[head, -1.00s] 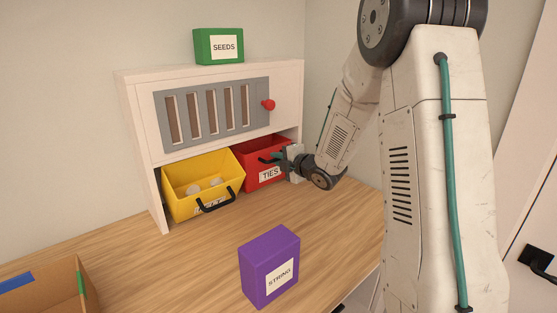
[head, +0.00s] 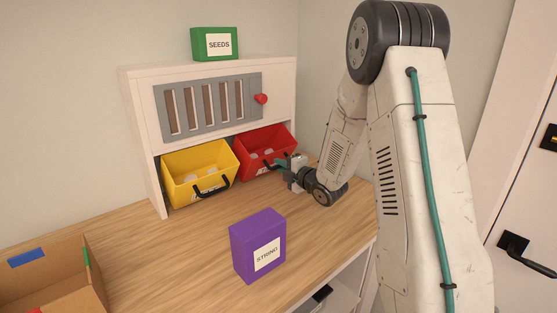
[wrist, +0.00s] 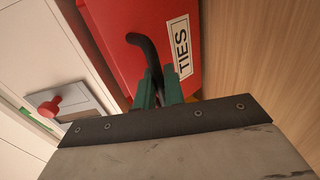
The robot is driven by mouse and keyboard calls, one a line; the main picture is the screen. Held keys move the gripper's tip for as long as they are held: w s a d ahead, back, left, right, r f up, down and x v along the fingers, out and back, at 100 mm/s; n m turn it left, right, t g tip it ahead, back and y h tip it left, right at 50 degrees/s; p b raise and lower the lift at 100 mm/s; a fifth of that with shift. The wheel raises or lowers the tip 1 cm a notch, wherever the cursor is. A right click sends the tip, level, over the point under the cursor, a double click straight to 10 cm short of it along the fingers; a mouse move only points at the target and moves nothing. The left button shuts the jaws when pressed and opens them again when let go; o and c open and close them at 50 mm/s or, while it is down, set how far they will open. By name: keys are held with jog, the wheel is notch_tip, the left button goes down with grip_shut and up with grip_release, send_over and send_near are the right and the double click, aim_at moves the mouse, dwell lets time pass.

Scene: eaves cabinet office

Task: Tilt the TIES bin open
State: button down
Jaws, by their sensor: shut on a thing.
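The red TIES bin (head: 262,148) sits in the right lower bay of the white cabinet, tilted forward so its open top shows in the head view. In the wrist view its red front (wrist: 115,20), white TIES label (wrist: 181,45) and black handle (wrist: 147,48) are close. My gripper (head: 282,162) is at the bin's front. In the wrist view its green fingers (wrist: 158,92) are shut on the black handle. The inside of the bin is only partly visible.
The yellow bin (head: 187,178) beside it is tilted open. A red knob (head: 261,99) is on the grey slotted panel above. A green SEEDS box (head: 214,44) is on top. A purple STRING box (head: 257,246) and a cardboard box (head: 92,275) stand on the wooden desk.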

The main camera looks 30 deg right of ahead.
jog(key=shift+s+d+f, duration=0.1)
jog(key=shift+s+f, duration=0.3)
jog(key=shift+f, duration=0.25)
jog(key=shift+s+d+f, duration=0.1)
jog(key=shift+s+f, duration=0.3)
jog(key=shift+f, duration=0.25)
jog(key=c, duration=1.6)
grip_release()
jog(key=shift+d+f, duration=0.1)
jog(key=shift+d, duration=0.05)
jog(key=v, duration=0.7)
jog(key=shift+s, duration=0.4)
